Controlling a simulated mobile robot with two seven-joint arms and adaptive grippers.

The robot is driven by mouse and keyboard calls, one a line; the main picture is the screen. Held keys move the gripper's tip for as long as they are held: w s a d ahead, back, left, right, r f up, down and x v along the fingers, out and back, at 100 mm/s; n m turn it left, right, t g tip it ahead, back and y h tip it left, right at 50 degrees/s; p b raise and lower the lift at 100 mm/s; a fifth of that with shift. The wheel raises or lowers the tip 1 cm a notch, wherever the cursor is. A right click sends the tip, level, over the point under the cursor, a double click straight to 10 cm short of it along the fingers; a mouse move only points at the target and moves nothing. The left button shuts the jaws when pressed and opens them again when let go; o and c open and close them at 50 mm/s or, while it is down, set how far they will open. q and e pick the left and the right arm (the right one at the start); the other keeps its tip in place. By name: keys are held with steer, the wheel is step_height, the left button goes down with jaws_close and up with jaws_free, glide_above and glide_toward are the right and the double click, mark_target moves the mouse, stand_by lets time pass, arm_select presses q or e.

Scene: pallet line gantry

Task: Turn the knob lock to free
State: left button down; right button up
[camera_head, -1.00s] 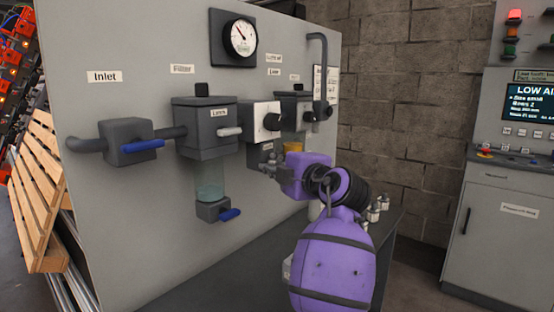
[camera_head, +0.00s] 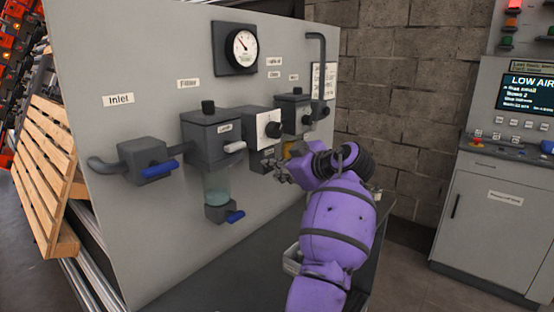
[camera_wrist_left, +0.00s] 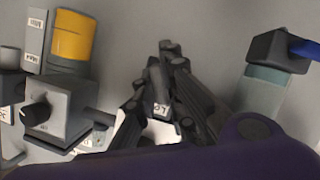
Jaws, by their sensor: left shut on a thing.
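The knob lock is mostly hidden by my fingers. In the left wrist view a small dark lever (camera_wrist_left: 156,80) stands between the fingers, beside a white label (camera_wrist_left: 161,107) on which "LO" can be read. In the left wrist view the gripper (camera_wrist_left: 165,60) is shut on the lever. How far the lever is turned cannot be told. My right gripper is not in view.
To the left are the filter (camera_head: 212,140) with a blue drain lever (camera_head: 236,217) and the inlet valve with a blue handle (camera_head: 161,169). The lubricator's yellow bowl (camera_wrist_left: 72,42) is close beside the gripper. A gauge (camera_head: 243,46) sits above. A control cabinet (camera_head: 495,215) stands at right.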

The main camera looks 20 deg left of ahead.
arm_select(q)
steer(key=shift+r+m+g+p, duration=0.25)
steer(key=shift+m+g+p, duration=0.2)
steer(key=shift+m, duration=0.25)
steer(key=shift+f+m+g+y+p, duration=0.15)
steer(key=shift+m+g+y+p, duration=0.2)
steer(key=shift+m+g, duration=0.6)
steer(key=shift+f+m, duration=0.1)
steer(key=shift+m, duration=0.25)
steer(key=c, duration=1.8)
jaws_free()
steer(key=v, duration=1.2)
steer(key=shift+s, duration=0.1)
